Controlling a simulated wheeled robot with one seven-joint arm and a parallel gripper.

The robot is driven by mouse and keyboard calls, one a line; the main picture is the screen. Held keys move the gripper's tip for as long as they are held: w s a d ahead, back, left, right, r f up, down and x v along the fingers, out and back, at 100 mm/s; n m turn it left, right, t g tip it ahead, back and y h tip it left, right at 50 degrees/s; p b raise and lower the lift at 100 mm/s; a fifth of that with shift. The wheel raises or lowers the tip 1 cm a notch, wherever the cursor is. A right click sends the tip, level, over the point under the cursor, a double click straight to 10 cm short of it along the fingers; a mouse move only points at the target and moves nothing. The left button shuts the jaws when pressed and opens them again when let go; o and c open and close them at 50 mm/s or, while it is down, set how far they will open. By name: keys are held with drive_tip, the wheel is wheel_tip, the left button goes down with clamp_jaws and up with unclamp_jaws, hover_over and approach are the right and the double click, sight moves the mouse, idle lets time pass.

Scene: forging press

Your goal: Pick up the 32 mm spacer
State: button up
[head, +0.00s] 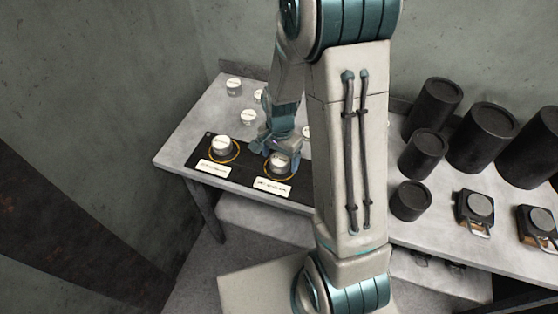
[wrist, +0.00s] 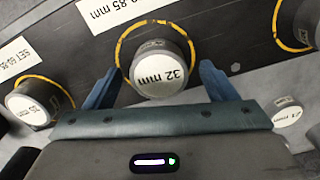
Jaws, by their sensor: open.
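The 32 mm spacer (wrist: 158,72) is a short dark cylinder with a white top disc marked "32 mm", upside down in the wrist view. It sits at a yellow ring on the black mat (wrist: 240,48). My gripper (wrist: 162,84) is open, with one blue finger on each side of the spacer; I cannot tell whether either finger touches it. In the head view my gripper (head: 273,143) is low over the right ring of the mat, close to the spacer (head: 279,164), which it partly covers.
Another spacer (head: 221,146) stands in the left ring. Several more white-topped spacers, one of them (head: 234,87), stand behind the mat. Large black cylinders (head: 483,135) and two small blocks with pale discs (head: 474,210) occupy the table's right side. Walls rise behind and left.

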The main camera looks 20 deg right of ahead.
drive_tip(key=c, duration=1.6)
drive_tip(key=shift+r, duration=0.1)
